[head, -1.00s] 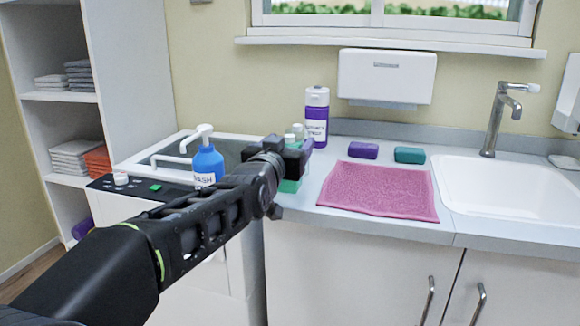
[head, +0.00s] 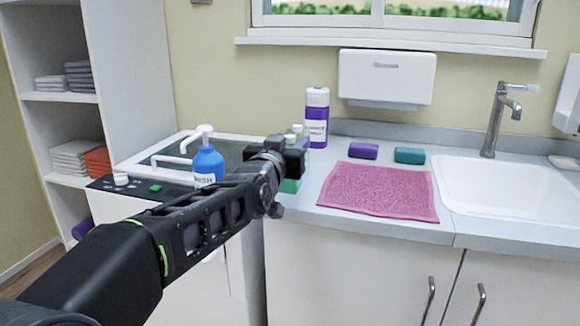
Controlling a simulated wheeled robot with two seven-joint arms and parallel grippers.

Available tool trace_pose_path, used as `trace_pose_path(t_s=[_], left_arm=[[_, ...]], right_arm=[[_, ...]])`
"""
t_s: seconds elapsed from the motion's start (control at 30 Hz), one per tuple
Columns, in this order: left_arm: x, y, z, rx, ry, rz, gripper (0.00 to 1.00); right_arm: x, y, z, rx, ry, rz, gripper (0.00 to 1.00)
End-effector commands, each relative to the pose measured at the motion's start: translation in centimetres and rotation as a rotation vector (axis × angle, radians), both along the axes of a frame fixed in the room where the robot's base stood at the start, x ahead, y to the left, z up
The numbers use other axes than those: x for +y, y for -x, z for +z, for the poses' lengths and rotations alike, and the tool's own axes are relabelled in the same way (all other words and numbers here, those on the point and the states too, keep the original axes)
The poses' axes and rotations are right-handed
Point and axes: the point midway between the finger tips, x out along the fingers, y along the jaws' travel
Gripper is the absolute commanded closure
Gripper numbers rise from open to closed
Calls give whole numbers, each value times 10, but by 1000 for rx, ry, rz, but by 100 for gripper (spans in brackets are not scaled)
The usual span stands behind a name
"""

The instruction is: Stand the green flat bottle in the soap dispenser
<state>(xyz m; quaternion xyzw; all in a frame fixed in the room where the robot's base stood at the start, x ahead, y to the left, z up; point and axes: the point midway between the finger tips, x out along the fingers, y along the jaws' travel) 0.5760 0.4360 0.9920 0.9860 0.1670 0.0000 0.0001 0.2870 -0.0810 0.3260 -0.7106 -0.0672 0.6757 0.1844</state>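My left gripper (head: 291,157) is over the counter's left end, its arm coming in from the lower left. A green thing (head: 290,186) shows just below the gripper, and two pale caps show just behind it; most of this is hidden by the gripper. I cannot tell whether the green part is the flat bottle or its holder. The gripper's fingers are hidden, so its grip cannot be read. A blue pump bottle (head: 207,163) with a white pump stands to the left of the gripper. My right gripper is not in view.
A purple bottle (head: 317,118) with a white cap stands behind the gripper. A pink towel (head: 378,192), a purple block (head: 363,151) and a teal block (head: 409,156) lie to the right, before the sink (head: 505,190). A white dispenser (head: 387,78) hangs on the wall.

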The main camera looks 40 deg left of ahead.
Motion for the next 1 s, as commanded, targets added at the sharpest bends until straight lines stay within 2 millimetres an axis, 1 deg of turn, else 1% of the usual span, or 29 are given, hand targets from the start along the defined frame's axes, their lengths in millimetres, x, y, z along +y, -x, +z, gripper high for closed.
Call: trace_pose_path(t_s=[0.03, 0.07, 0.5, 0.53, 1.0], left_arm=[[0, 0, 0, 0, 0, 0, 60], [0, 0, 0, 0, 0, 0, 63], [0, 0, 0, 0, 0, 0, 99], [0, 0, 0, 0, 0, 0, 100], [0, 0, 1, -2, -1, 0, 100]], right_arm=[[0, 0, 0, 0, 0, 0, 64], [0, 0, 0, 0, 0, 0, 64], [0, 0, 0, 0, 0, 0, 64], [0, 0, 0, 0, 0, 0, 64], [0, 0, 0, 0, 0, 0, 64]])
